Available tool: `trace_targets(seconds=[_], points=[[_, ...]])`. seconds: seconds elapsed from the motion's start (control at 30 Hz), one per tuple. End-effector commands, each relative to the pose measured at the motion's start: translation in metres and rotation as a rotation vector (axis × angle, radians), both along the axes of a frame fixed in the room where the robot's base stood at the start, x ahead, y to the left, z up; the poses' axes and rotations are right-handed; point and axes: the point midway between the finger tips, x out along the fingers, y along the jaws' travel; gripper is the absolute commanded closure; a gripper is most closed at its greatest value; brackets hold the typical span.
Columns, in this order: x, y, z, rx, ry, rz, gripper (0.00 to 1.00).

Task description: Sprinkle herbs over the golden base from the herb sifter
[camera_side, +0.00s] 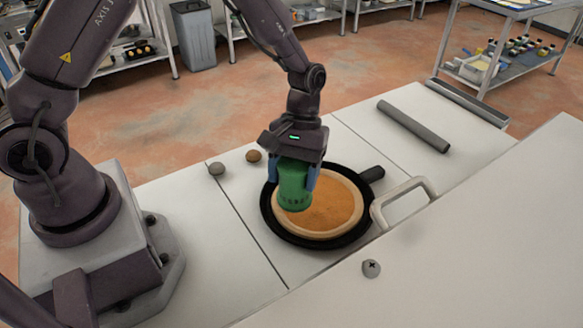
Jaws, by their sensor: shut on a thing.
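The golden base (335,207) is a round orange-gold disc with a pale rim. It lies in a black pan (276,226) with a short dark handle pointing to the upper right. My gripper (294,180) is shut on the green herb sifter (294,190), with a blue finger on each side of it. The sifter is over the left part of the base and hides some of it. It looks roughly upright. I cannot tell how far above the base its lower end is. No herbs can be made out on the golden surface.
A grey round knob (216,168) and a brown one (254,156) sit left of the pan. A dark grey roller (413,126) lies at the back right. A metal handle (404,202) on a pale panel stands close to the pan's right side. The white counter between pan and roller is clear.

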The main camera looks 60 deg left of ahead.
Motion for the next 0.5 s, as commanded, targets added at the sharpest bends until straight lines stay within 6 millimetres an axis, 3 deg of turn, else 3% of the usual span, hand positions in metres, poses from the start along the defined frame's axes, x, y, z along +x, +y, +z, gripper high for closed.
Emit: trace_targets(seconds=[0.17, 0.5], points=[[0.001, 0.0, 0.002, 0.0, -0.001, 0.0, 0.7], [0.001, 0.0, 0.029, 0.0, -0.003, 0.001, 0.7]])
